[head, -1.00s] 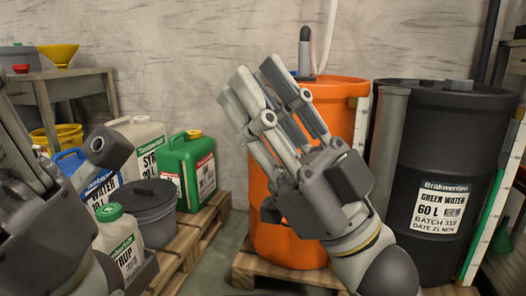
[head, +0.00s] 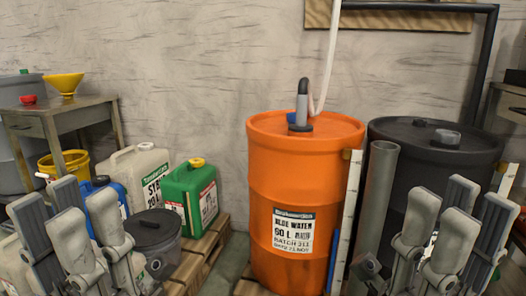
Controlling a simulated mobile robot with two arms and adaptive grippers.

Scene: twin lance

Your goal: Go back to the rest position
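My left gripper (head: 72,215) is low at the left edge of the head view, its fingers pointing up. My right gripper (head: 458,220) is low at the right, also pointing up. Nothing shows held in either one, but the overlapping fingers hide whether they are open or shut. The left gripper stands in front of the canisters. The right gripper stands in front of the black drum (head: 432,165) and covers its label.
An orange drum (head: 285,180) with a pump (head: 302,105) and hose stands in the middle. A grey tube (head: 377,210) is beside it. A green canister (head: 190,195), a cream canister (head: 140,168) and a grey bucket (head: 155,240) stand at left, near a table (head: 75,112).

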